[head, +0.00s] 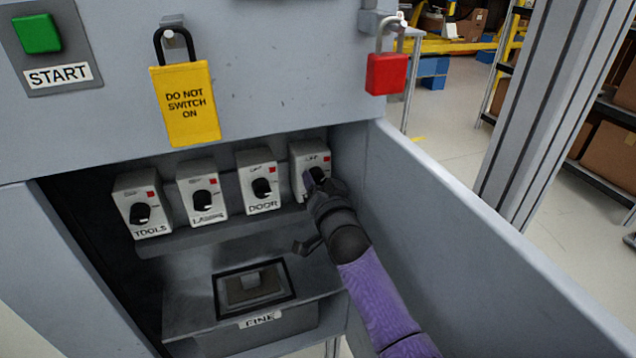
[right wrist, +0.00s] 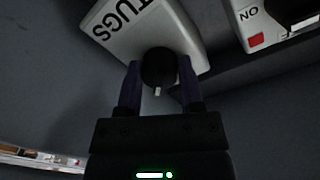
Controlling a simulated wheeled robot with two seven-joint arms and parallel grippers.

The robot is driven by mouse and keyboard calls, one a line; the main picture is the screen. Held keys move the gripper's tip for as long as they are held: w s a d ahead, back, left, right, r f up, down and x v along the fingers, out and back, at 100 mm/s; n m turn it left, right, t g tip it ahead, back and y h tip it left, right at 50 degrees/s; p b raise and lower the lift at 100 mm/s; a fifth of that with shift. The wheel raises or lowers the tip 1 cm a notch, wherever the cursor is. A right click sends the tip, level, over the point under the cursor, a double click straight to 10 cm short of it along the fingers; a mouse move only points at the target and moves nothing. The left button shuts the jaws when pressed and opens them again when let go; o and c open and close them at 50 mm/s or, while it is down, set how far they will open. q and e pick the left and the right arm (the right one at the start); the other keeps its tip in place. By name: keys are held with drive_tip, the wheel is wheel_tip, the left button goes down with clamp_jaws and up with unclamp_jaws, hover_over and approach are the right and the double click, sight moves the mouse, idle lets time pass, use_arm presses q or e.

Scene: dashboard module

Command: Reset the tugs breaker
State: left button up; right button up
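The TUGS breaker (head: 309,155) is the rightmost of the row of light grey switch boxes in the recess. Its red mark shows in the head view, but my gripper hides its label there. In the right wrist view the label TUGS (right wrist: 125,18) is readable above its black round knob (right wrist: 158,68), whose white pointer mark faces down in the picture. My right gripper (head: 312,184) reaches it from below right. In the right wrist view its two purple fingers (right wrist: 158,75) stand on either side of the knob, apparently against it. My left gripper is out of view.
TOOLS (head: 140,203), LAMPS (head: 202,191) and DOOR (head: 258,181) breakers stand to the left. A sunken panel (head: 254,287) lies below. The recess wall (head: 440,210) is close on the right. A yellow-tagged padlock (head: 186,104) and red padlock (head: 386,74) hang above.

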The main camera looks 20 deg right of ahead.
drive_tip(key=c, duration=0.4)
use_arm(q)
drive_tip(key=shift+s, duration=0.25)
use_arm(e)
clamp_jaws()
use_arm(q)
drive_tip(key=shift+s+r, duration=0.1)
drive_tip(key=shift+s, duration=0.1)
use_arm(e)
drive_tip(key=n, duration=0.7)
drive_tip(key=shift+d, duration=0.1)
drive_tip(key=shift+n, duration=0.7)
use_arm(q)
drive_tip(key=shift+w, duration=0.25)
use_arm(e)
drive_tip(key=shift+n, duration=0.3)
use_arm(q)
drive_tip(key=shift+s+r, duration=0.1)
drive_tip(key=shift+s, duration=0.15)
